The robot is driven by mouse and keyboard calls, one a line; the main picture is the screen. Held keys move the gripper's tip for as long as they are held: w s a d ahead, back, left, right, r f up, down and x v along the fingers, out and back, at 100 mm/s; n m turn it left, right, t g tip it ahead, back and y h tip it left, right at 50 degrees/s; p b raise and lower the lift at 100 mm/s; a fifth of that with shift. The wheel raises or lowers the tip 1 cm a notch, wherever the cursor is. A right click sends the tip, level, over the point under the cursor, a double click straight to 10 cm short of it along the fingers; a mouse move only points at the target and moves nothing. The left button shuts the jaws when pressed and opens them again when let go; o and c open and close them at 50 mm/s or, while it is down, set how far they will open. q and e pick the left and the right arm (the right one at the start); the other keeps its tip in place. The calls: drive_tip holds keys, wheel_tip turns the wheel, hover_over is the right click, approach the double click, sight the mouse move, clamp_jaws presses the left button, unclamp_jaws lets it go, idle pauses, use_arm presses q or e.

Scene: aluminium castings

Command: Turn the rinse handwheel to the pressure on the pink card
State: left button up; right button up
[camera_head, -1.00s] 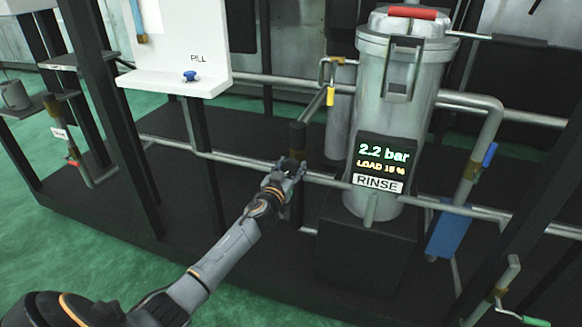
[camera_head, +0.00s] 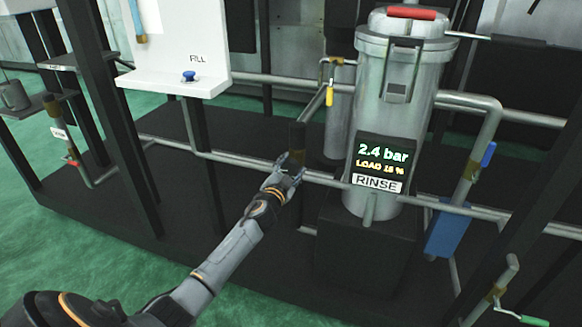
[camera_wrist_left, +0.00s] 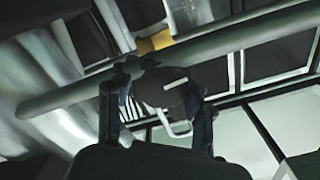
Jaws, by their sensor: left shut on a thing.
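My left gripper (camera_head: 290,168) is at the horizontal pipe (camera_head: 320,179), left of the RINSE display. In the left wrist view its two fingers (camera_wrist_left: 157,98) are shut on a dark, rounded thing (camera_wrist_left: 160,86) in front of the pipe, which I take for the rinse handwheel; its outline is mostly hidden. In the head view the gripper covers the handwheel. The display (camera_head: 382,160) on the metal vessel (camera_head: 402,85) reads 2.4 bar, with a small LOAD percentage under it, above a RINSE label (camera_head: 377,183). No pink card shows. My right gripper is not in view.
A white panel (camera_head: 175,55) marked FILL with a blue knob (camera_head: 189,76) stands at upper left. A yellow-handled valve (camera_head: 330,93) hangs behind the gripper. A blue box (camera_head: 448,232) and a green-handled valve (camera_head: 533,320) are at right. Dark posts and pipes surround the arm.

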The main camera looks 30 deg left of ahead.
use_arm(q)
drive_tip(key=shift+m, duration=1.5)
drive_tip(key=o, duration=1.2)
drive_tip(key=shift+d, duration=0.1)
drive_tip(key=shift+s+f, duration=0.1)
drive_tip(key=shift+s, duration=0.1)
drive_tip(key=v, duration=1.1)
drive_tip(key=shift+s+d, duration=0.2)
drive_tip(key=shift+s, duration=0.1)
